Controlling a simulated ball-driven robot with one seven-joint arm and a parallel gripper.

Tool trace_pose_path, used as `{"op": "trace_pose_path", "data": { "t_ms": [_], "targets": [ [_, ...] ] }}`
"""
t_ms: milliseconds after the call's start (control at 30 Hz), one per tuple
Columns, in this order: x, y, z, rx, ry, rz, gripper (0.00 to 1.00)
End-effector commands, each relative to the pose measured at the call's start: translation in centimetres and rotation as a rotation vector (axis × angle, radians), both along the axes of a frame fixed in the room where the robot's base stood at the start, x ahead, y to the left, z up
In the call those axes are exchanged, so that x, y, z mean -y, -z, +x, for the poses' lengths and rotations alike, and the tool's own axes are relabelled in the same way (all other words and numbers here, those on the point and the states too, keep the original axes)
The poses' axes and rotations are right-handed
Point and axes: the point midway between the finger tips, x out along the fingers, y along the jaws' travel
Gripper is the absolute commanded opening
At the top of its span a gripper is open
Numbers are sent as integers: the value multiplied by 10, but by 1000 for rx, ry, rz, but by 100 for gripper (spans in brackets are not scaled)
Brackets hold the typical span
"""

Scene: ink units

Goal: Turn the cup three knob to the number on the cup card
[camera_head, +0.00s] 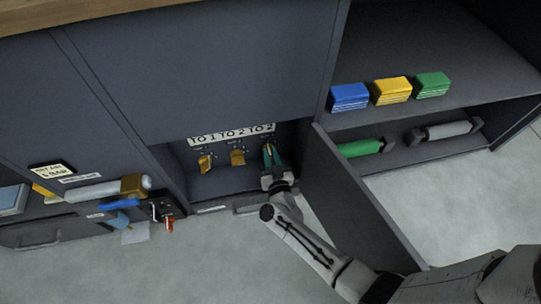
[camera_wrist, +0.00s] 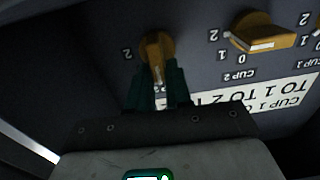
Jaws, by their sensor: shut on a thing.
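The cup three knob (camera_wrist: 157,46) is yellow-orange and sits rightmost of three in the open compartment. My gripper (camera_head: 271,153) is shut on its handle, with one dark green finger on each side; it also shows in the wrist view (camera_wrist: 160,76). In that upside-down view the knob's pale line runs down between the fingers, and a 2 stands left of the knob. Its other numbers are hidden. The white cup card (camera_head: 231,133) above the knobs seems to read TO 1, TO 2, TO 2.
The cup two knob (camera_head: 238,157) and the leftmost knob (camera_head: 205,163) are beside it. An open door (camera_head: 365,205) stands right of my arm. Blue (camera_head: 349,97), yellow (camera_head: 391,90) and green (camera_head: 432,85) blocks sit on the right shelf.

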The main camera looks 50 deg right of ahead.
Motion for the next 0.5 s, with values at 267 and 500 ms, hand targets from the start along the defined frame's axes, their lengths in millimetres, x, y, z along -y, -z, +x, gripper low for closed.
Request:
{"op": "trace_pose_path", "data": {
  "t_ms": [267, 500],
  "targets": [
    [3, 0, -2, 91, 0, 135, 0],
    [6, 2, -3, 216, 0, 319, 0]
  ]
}}
